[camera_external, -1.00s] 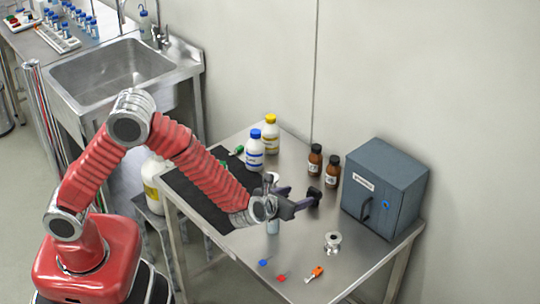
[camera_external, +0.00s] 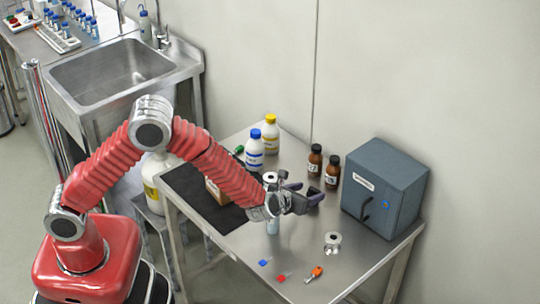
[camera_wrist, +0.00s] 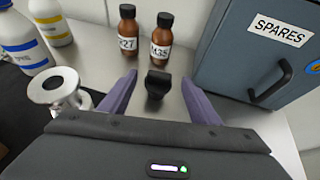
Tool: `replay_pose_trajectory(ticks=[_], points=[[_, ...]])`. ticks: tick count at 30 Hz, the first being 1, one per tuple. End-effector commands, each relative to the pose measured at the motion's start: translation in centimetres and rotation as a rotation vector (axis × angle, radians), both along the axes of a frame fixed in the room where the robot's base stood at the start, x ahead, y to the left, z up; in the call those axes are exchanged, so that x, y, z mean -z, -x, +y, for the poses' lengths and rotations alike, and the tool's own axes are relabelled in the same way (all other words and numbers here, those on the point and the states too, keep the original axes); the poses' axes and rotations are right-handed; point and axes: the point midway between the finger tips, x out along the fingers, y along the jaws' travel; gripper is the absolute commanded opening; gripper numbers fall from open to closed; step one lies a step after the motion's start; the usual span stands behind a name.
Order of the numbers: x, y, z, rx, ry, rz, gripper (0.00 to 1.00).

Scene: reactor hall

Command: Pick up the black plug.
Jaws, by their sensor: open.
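The black plug (camera_wrist: 157,88) stands on the steel table, between the two purple fingers of my gripper (camera_wrist: 159,77) in the wrist view. A strip of bare table shows on either side of it, so neither finger appears to touch it. My gripper is open and low over the table. In the external view my gripper (camera_external: 307,195) is in front of the brown bottles, and the plug is hidden behind it.
Two brown bottles (camera_wrist: 128,34) (camera_wrist: 161,38) stand just beyond the plug. A grey SPARES box (camera_wrist: 262,50) is on the right. A steel spool (camera_wrist: 62,96) and white bottles (camera_wrist: 22,40) are on the left. Small tools and another spool (camera_external: 332,242) lie at the table's front.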

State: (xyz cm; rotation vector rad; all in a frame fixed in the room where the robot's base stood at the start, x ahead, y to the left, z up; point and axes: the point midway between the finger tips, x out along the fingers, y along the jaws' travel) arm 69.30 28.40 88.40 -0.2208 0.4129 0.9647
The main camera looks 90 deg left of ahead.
Motion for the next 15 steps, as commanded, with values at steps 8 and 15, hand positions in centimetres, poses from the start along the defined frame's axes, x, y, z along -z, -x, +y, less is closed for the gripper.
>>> replay_pose_trajectory(ticks=[8,15], points=[[1.6,-1.8,2.7,-0.001,0.001,0.001,0.57],[2.1,-2.4,3.7,-0.001,0.0,0.0,0.57]])
